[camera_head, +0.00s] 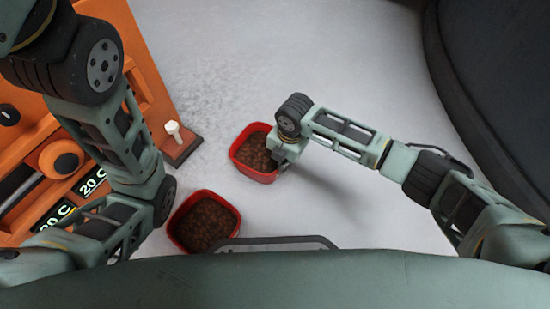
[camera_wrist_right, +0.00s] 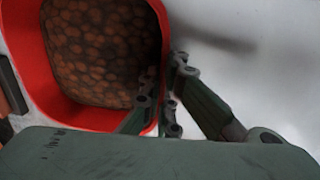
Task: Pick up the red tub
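A red tub (camera_head: 266,176) filled with brown lumps stands near the middle of the head view. My right gripper (camera_head: 280,160) is at its right corner. In the right wrist view the same tub (camera_wrist_right: 158,20) fills the upper left. One finger of my right gripper (camera_wrist_right: 165,85) is inside the tub and the other is outside, with the red wall pinched between the fingertips. A second red tub (camera_head: 176,237) with brown lumps is at the lower left, beside my left arm. My left gripper does not show.
An orange machine (camera_head: 140,60) with a round knob (camera_head: 60,160) and a white-topped lever (camera_head: 174,130) stands at the left. A dark rounded body (camera_head: 500,80) is at the upper right. The pale floor between them is clear.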

